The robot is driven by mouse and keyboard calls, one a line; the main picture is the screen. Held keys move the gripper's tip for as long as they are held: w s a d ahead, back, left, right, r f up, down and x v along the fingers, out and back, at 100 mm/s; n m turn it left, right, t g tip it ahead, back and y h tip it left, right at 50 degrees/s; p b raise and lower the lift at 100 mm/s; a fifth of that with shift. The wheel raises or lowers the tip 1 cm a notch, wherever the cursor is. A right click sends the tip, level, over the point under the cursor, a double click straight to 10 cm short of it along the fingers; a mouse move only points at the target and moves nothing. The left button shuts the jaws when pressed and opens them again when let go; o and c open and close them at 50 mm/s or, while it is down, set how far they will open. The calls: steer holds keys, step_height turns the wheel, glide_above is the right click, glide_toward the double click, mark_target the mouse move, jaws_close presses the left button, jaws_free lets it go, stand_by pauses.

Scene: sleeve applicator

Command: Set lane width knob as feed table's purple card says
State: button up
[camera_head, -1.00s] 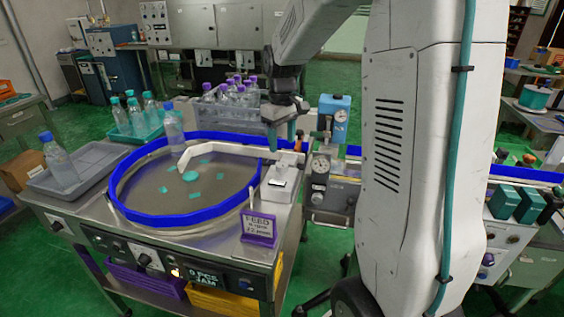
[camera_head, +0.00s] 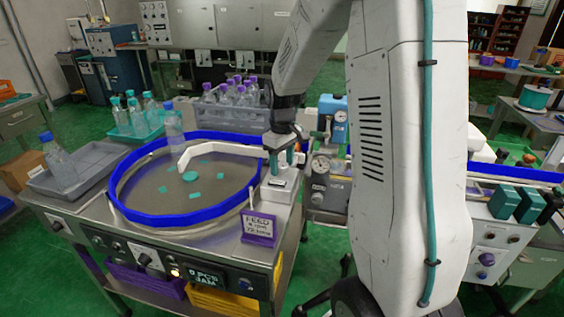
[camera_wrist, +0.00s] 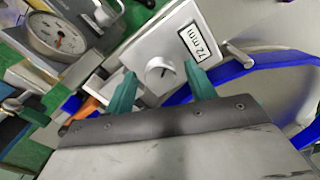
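The lane width knob (camera_wrist: 160,75) is a round, light knob with a dark mark, on a white box that also shows in the head view (camera_head: 279,187). A display (camera_wrist: 200,42) beside it reads 72 mm. My gripper (camera_head: 284,158) is just above this box, its teal fingers pointing down. In the wrist view, the fingers are open on either side of the knob, with gaps to it. The purple card (camera_head: 259,228) stands at the feed table's front right corner. It reads FEED, with a small rpm line and a line that looks like 72 mm.
A round feed bowl with a blue rim (camera_head: 150,219) fills the table left of the box, with a white guide arm (camera_head: 225,149) over it. A dial gauge (camera_wrist: 58,36) stands on the other side. A thin post rises near the card.

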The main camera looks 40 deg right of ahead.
steer(key=c, duration=0.9)
steer(key=shift+o, duration=0.2)
steer(key=shift+m, duration=0.3)
steer(key=shift+m, duration=2.8)
steer(key=o, duration=1)
